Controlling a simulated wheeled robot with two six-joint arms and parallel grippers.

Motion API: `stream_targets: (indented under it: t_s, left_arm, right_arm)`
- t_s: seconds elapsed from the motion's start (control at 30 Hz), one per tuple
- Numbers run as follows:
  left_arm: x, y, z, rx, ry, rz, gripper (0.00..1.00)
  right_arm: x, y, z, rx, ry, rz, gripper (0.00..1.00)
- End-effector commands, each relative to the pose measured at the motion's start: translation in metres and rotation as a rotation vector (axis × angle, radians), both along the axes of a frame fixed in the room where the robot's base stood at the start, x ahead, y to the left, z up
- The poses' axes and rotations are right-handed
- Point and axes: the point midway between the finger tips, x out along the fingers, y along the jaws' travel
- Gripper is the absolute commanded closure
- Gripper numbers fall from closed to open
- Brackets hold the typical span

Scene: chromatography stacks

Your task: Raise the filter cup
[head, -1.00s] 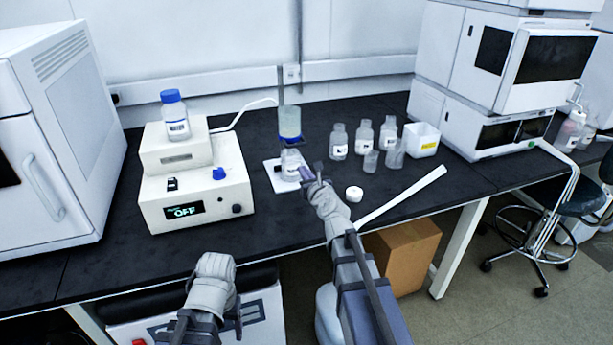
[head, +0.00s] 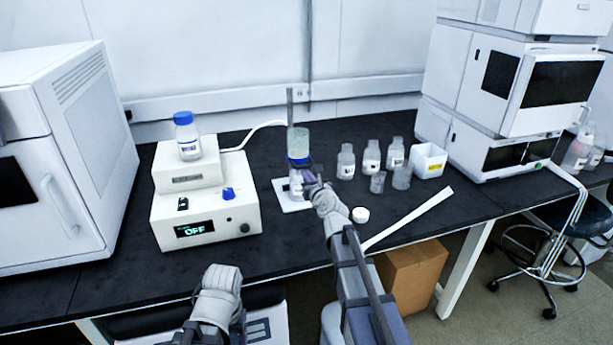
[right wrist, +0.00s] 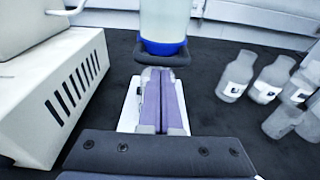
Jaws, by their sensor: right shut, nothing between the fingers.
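The filter cup (head: 299,143) is a translucent cup with a blue lower rim, upright in a dark ring on a metal post (head: 290,104). It also shows at the top of the right wrist view (right wrist: 165,18), with its blue rim in the ring. My right gripper (head: 306,180) is shut and empty, with its purple pads together in the right wrist view (right wrist: 163,78). Its tips appear just below and in front of the ring; I cannot tell whether they touch it. A clear bottle (head: 296,186) stands below the cup, partly hidden by the gripper. My left gripper is out of view.
A white box with an OFF display (head: 165,214) stands left, carrying a blue-capped bottle (head: 187,140). Several labelled bottles (head: 371,158), small beakers (head: 377,183) and a white bin (head: 429,161) stand right. A white cap (head: 360,215) lies near the right arm.

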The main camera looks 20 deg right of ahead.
Motion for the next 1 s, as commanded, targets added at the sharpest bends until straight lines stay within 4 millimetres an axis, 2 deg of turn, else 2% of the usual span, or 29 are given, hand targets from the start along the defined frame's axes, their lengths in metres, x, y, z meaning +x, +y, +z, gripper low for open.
stream_targets:
  t_s: [0.17,0.5,1.0]
  left_arm:
    - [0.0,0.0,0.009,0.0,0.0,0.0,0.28]
    - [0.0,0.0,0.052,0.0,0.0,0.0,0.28]
    - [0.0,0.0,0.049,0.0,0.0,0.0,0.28]
  right_arm:
    - [0.0,0.0,0.009,0.0,0.0,0.0,1.0]
    - [0.0,0.0,0.053,0.0,-0.001,-0.001,1.0]
    - [0.001,-0.001,0.049,0.0,-0.001,-0.001,1.0]
